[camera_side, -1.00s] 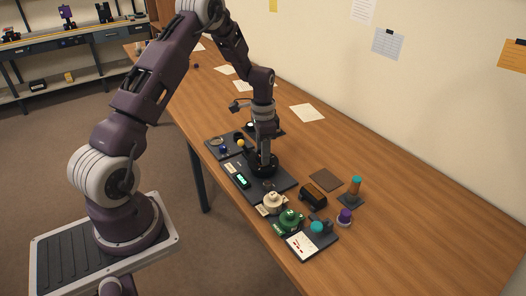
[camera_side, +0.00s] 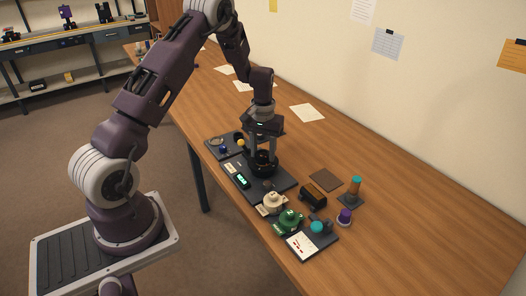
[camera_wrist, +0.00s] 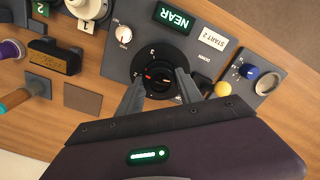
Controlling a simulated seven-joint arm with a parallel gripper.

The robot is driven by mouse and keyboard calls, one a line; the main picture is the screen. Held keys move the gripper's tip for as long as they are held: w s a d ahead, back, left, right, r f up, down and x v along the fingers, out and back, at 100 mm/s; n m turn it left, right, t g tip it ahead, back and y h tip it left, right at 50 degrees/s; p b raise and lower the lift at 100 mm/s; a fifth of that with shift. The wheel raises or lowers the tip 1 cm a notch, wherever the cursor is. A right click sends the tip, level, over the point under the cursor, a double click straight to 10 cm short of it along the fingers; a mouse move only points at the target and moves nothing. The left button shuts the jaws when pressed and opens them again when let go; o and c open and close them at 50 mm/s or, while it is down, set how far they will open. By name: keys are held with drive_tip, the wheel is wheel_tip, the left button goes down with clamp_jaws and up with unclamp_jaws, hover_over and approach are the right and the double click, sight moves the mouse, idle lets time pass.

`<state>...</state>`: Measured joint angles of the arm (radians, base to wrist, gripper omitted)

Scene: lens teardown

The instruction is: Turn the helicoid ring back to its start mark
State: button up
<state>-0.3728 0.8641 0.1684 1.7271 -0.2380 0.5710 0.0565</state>
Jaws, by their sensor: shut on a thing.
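The black helicoid ring (camera_wrist: 157,53) sits on a dark grey fixture board (camera_wrist: 85,58), with small white marks on its face and orange and white marks in its dark centre. In the side view the ring (camera_side: 263,171) stands low under my gripper (camera_side: 263,155). In the wrist view my gripper (camera_wrist: 159,78) has one finger on each side of the ring's raised inner part, shut on it. A green-lit display (camera_wrist: 174,18) reads NEAR. A white label (camera_wrist: 212,39) reads START 2. Whether the ring's mark lines up with a start mark I cannot tell.
A white dial (camera_wrist: 123,35) is on the same board. A tray with a blue knob (camera_wrist: 250,72), a yellow ball (camera_wrist: 223,89) and a metal ring lies beside it. Cream (camera_side: 273,202) and green (camera_side: 289,220) round parts and a black box (camera_side: 313,195) stand close on the other side.

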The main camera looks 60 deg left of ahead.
sight(263, 153)
drive_tip(key=n, duration=0.5)
drive_tip(key=shift+n, duration=0.4)
idle(0.4)
drive_tip(key=o, duration=1.4)
wheel_tip(263, 153, up, 7)
drive_tip(key=shift+r, duration=0.1)
drive_tip(key=shift+r, duration=0.1)
